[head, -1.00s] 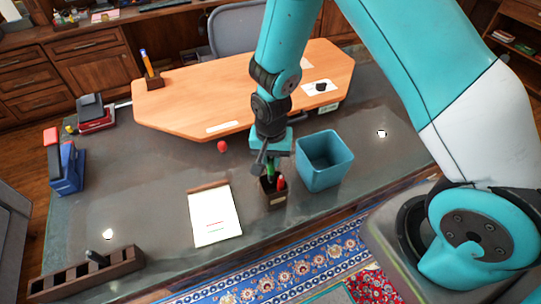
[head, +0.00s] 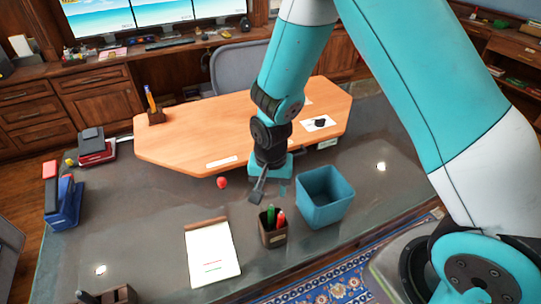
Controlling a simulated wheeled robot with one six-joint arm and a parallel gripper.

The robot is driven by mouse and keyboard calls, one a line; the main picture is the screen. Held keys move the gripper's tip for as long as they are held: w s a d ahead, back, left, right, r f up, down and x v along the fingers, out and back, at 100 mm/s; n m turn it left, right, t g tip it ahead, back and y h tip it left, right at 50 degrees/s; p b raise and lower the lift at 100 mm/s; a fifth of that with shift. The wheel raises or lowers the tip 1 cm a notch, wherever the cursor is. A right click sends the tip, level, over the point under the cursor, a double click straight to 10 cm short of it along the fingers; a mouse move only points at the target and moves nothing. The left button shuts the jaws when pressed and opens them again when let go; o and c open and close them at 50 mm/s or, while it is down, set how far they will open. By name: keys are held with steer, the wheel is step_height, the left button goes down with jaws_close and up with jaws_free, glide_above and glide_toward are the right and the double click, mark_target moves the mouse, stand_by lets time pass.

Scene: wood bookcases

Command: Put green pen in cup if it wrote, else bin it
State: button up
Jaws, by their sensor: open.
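The green pen (head: 270,215) stands in the dark cup (head: 273,239), beside a red pen (head: 281,219). My gripper (head: 258,197) is open and empty, just above and left of the pens, apart from them. A white notepad (head: 213,252) lies left of the cup. It bears a short green stroke and a short red stroke near its lower part. The teal bin (head: 323,211) stands right of the cup; its inside is mostly hidden.
A red ball-like object (head: 222,182) sits behind the notepad. A wooden raised top (head: 180,145) spans the back of the desk, with a pen holder (head: 156,116) on it. A blue stapler-like item (head: 65,203) stands at the left. Desk left of the notepad is mostly clear.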

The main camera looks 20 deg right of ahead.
step_height(320, 180, up, 14)
steer(key=b, duration=0.1)
steer(key=shift+b, duration=0.35)
stand_by(0.4)
steer(key=s+a+r+n+y, duration=0.2)
steer(key=s+r+n, duration=0.2)
steer(key=s, duration=0.5)
steer(key=s+a+r+n+y, duration=0.2)
steer(key=s+r+n, duration=0.2)
steer(key=s+n, duration=0.5)
steer(key=shift+s+a+r+b, duration=0.2)
steer(key=shift+a+r+b, duration=0.1)
steer(key=shift+r+b, duration=0.05)
stand_by(0.5)
